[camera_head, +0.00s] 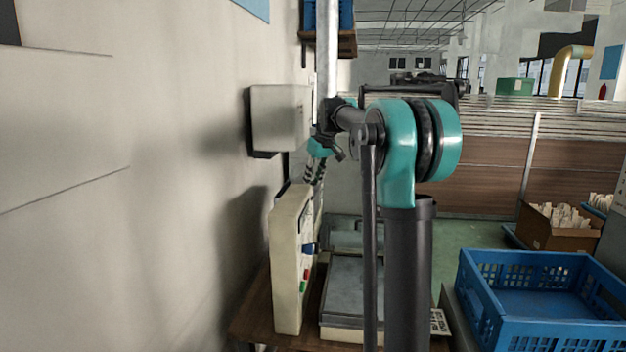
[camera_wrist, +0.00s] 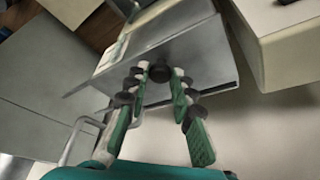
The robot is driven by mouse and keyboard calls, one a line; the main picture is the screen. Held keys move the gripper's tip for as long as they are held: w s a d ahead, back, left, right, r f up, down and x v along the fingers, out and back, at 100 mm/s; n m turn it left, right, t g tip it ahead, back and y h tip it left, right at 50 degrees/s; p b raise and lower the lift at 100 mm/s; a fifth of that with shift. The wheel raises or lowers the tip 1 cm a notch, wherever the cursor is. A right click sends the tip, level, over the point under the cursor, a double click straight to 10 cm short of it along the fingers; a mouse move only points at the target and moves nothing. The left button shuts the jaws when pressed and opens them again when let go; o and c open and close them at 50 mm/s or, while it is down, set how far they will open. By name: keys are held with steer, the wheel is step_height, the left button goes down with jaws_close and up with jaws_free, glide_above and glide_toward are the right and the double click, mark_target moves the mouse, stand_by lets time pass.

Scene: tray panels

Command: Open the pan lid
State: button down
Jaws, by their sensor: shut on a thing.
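In the wrist view, a grey metal lid (camera_wrist: 208,62) is seen at a tilt, with a small round black knob (camera_wrist: 160,72) on it. The green-padded fingers of my gripper (camera_wrist: 160,80) reach to the knob, one on each side, and are shut on it. In the head view, my gripper (camera_head: 315,172) points down above the cream panel, partly hidden behind my arm. The lid cannot be clearly made out in the head view.
A cream panel with coloured buttons (camera_head: 290,265) stands beside a grey-topped box (camera_head: 350,283) on a brown table (camera_head: 262,318). A cream wall box (camera_head: 280,118) is close to my arm. A blue crate (camera_head: 535,320) is at the right.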

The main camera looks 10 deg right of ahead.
steer(key=w+d, duration=0.1)
steer(key=w, duration=0.2)
steer(key=w+d, duration=0.1)
steer(key=w, duration=0.3)
steer(key=w+d, duration=0.1)
steer(key=w, duration=0.2)
steer(key=shift+w+d, duration=0.2)
steer(key=shift+w, duration=0.05)
steer(key=c, duration=1.3)
jaws_free()
steer(key=v, duration=1.2)
